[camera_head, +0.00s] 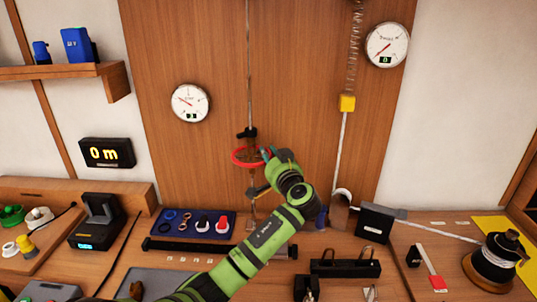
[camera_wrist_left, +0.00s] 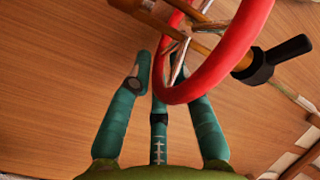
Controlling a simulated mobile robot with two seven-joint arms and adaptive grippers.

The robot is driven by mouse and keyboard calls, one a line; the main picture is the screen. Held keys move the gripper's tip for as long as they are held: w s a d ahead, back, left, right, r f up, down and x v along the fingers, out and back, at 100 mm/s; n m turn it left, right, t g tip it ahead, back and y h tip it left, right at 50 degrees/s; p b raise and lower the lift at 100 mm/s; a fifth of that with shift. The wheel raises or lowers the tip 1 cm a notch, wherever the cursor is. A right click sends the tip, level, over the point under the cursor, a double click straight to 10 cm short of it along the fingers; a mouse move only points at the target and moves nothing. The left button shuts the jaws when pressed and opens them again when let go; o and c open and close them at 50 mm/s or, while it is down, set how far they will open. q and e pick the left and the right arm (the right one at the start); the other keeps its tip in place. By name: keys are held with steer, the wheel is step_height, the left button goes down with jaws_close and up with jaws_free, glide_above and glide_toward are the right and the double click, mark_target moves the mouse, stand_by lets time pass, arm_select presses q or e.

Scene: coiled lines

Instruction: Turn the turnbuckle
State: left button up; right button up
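The turnbuckle hangs on a vertical line in front of the wooden panel, with a red ring (camera_head: 236,157) around its body and a black piece (camera_head: 247,133) just above. In the left wrist view the red ring (camera_wrist_left: 228,62) crosses the top, with spokes inside it and a dark-tipped bar (camera_wrist_left: 285,55) beside it. My left gripper (camera_head: 268,154) is at the ring's right side. Its teal fingers (camera_wrist_left: 168,75) are spread apart, and the ring passes close to the right finger; contact is unclear. My right gripper is out of view.
A round dial (camera_head: 190,103) is on the panel, with another (camera_head: 387,45) at upper right. A blue tray (camera_head: 193,222) and a black spool (camera_head: 497,260) are on the bench. A display (camera_head: 107,152) reads 0 m.

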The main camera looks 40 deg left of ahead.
arm_select(q)
steer(key=shift+d+f, duration=0.15)
steer(key=shift+f, duration=0.1)
steer(key=shift+r, duration=0.1)
steer(key=v, duration=1.2)
